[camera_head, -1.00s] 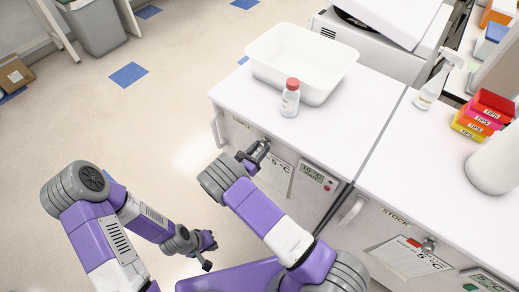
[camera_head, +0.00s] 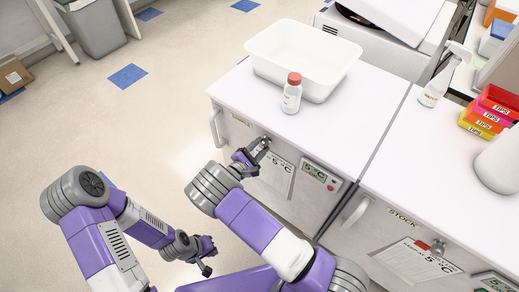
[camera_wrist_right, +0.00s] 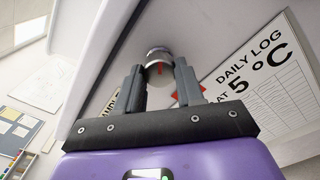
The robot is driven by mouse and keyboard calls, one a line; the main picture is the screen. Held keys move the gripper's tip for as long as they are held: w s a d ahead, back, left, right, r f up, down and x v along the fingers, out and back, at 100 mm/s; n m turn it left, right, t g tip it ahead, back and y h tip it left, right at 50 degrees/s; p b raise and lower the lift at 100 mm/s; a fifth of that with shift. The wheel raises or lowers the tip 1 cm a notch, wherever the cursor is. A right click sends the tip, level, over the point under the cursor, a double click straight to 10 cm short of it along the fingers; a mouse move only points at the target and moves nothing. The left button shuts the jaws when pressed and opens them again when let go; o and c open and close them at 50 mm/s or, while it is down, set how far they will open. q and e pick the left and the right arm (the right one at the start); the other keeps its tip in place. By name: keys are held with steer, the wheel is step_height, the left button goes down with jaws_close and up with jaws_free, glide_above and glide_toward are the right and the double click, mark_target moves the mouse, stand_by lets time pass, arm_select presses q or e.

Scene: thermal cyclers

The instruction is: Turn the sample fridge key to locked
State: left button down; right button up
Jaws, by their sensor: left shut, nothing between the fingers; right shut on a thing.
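The sample fridge (camera_head: 300,212) is the left white unit under the counter, its door shut. Its round silver key lock (camera_wrist_right: 159,56) shows between my right fingers in the right wrist view, with a red mark on its face. My right gripper (camera_wrist_right: 160,72) is shut on the key there. In the head view my right gripper (camera_head: 262,144) reaches the upper part of the fridge front and mostly hides the lock. The name label (camera_wrist_right: 116,103) is partly covered by a finger. My left gripper (camera_head: 208,265) is shut and empty, low over the floor, away from the fridge.
A daily log sheet (camera_wrist_right: 262,85) and a display panel (camera_head: 321,176) are right of the lock. A white tub (camera_head: 300,62) and red-capped bottle (camera_head: 291,95) stand on top. The stock fridge (camera_head: 395,235), with its own key (camera_head: 438,246), adjoins at right. Open floor lies left.

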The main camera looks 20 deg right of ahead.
steer(key=m+b, duration=0.2)
steer(key=m, duration=0.2)
steer(key=shift+f, duration=0.1)
steer(key=shift+m+b, duration=0.75)
steer(key=shift+m, duration=0.75)
steer(key=o, duration=1)
steer(key=shift+o, duration=0.2)
steer(key=shift+a, duration=0.1)
steer(key=p+v, duration=0.1)
steer(key=v, duration=0.6)
steer(key=shift+s, duration=0.15)
